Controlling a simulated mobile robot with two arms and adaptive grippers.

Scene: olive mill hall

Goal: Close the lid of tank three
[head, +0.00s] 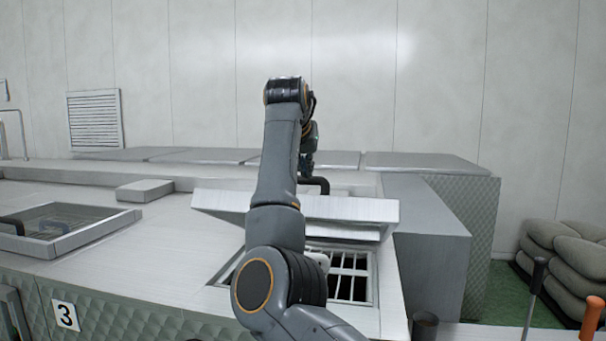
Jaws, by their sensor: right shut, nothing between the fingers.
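A pale metal lid (355,208) is raised and tilted at the back of a hatch opening (352,283) in the middle of the view. Bars cross this opening. A dark handle (322,184) shows above the lid. A number 3 plate (65,315) is on the front panel, lower left of this opening. My right arm stands in front and covers part of lid and opening. My right gripper (308,160) is at the far end, mostly hidden by the arm, shut and empty beside the handle. Whether it touches the handle or lid is unclear. My left gripper is out of view.
Another framed hatch (112,226) lies to the left on the light metal top. A low block (145,190) sits between. A grey box-like housing (432,240) rises right of the open hatch. Stacked sacks (565,262) and tool handles (535,285) stand at the far right.

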